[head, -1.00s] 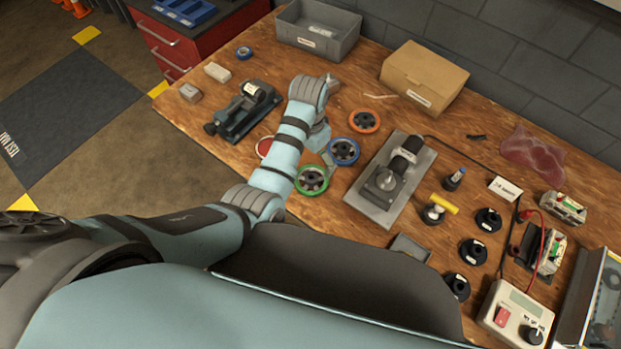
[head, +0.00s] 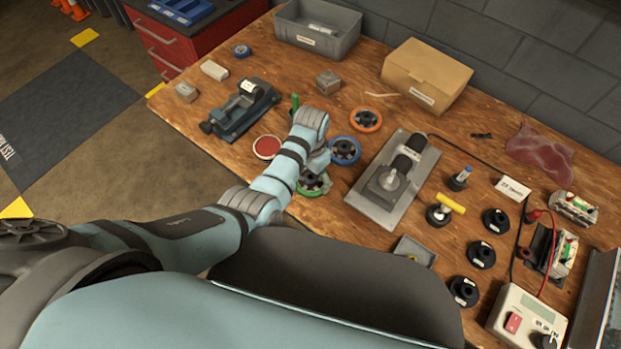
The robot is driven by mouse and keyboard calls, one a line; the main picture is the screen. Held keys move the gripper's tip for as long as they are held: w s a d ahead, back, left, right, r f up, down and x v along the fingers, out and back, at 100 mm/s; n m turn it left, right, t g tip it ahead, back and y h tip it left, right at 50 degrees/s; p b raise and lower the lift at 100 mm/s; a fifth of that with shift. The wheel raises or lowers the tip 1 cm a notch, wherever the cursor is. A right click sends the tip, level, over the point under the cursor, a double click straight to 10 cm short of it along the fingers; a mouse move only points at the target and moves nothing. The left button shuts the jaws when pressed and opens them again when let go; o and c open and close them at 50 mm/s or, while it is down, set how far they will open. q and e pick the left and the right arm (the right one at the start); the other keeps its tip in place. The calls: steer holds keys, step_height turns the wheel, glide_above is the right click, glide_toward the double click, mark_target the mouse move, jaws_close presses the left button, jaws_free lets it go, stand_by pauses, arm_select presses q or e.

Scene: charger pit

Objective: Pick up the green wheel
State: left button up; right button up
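The green wheel (head: 312,188) lies on the wooden bench, near its front edge, partly covered by my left arm. My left gripper (head: 318,172) points down from the wrist at the wheel's far side, over or against it. Its fingers are mostly hidden behind the wrist and blend with the wheel, so I cannot tell whether they are open or touch it. My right gripper is not in view.
A blue wheel (head: 345,150) sits close to the right of the gripper, with an orange wheel (head: 367,119) beyond it. A red disc (head: 266,147) lies to the left. A grey plate with a motor-like device (head: 385,182) stands to the right.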

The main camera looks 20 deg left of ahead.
arm_select(q)
steer(key=c, duration=0.5)
step_height(320, 180, up, 10)
steer(key=p, duration=0.3)
